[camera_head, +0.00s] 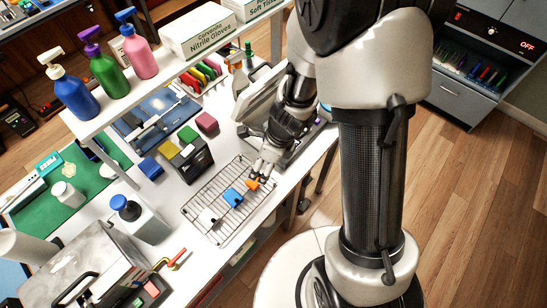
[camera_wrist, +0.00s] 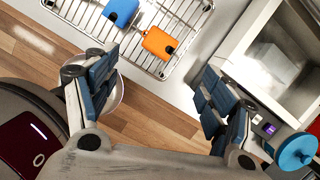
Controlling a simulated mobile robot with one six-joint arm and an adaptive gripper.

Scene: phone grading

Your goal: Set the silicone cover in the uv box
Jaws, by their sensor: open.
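Phone-cover-shaped pieces lie on a wire rack (camera_head: 222,226): an orange one (camera_head: 252,184), a blue one (camera_head: 233,197) and a white one (camera_head: 208,215). I cannot tell which is the silicone cover. My gripper (camera_head: 258,171) is open and empty, close to the orange cover in the head view. In the wrist view the orange cover (camera_wrist: 165,43) and blue cover (camera_wrist: 120,12) lie beyond the open fingers (camera_wrist: 160,65), untouched.
A black box with coloured blocks (camera_head: 187,158) stands left of the rack. A blue-capped bottle (camera_head: 138,220) and a metal case (camera_head: 90,270) stand nearer the front left. A shelf with pump bottles (camera_head: 103,68) overhangs the table. A blue knob (camera_wrist: 297,152) is beside the box.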

